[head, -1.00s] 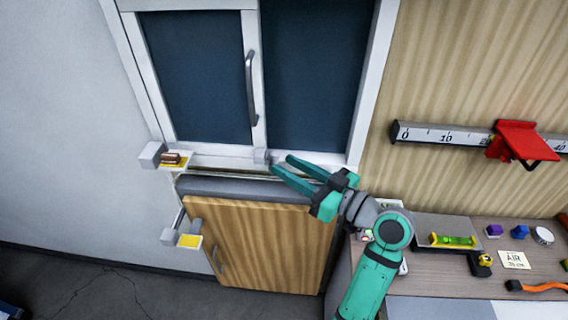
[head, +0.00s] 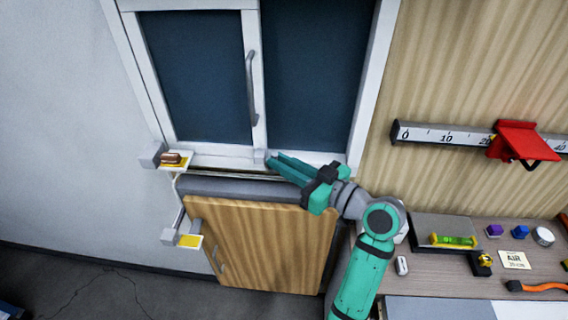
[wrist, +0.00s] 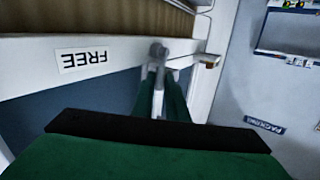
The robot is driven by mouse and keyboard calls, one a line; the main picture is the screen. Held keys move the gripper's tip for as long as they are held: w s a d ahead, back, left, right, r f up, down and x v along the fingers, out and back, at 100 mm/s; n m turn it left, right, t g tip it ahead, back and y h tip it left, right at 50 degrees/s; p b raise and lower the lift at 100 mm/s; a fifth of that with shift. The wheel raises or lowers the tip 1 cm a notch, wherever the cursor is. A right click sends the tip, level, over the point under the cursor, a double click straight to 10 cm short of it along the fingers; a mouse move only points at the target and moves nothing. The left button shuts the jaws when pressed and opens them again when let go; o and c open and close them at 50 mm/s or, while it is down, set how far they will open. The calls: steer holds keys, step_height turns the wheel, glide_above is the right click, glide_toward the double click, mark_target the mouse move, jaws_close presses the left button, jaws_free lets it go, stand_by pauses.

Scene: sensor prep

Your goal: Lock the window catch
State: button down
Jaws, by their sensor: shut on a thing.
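The window catch (wrist: 158,50) is a small grey lever on the white lower window frame. In the wrist view it runs between my fingers, with its pivot end showing just beyond them. In the head view it shows as a small grey piece (head: 260,156) at the foot of the sash upright. My gripper (head: 273,159) reaches it from the right. In the wrist view my gripper (wrist: 160,78) is shut on the catch lever. A white label reading "FREE" (wrist: 82,60) appears upside down on the frame beside it. The fingers hide part of the lever.
The window has a vertical grey handle (head: 251,87). A wooden cabinet door (head: 265,243) stands below the window. Two small yellow-marked brackets, upper (head: 176,161) and lower (head: 189,241), stick out at left. A bench (head: 460,278) with small tools lies at right.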

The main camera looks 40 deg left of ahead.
steer(key=shift+a, duration=0.1)
steer(key=c, duration=1.7)
jaws_free()
steer(key=shift+c, duration=0.2)
steer(key=d, duration=1.1)
steer(key=shift+s+r, duration=0.25)
steer(key=shift+r, duration=0.2)
steer(key=shift+s+a, duration=0.1)
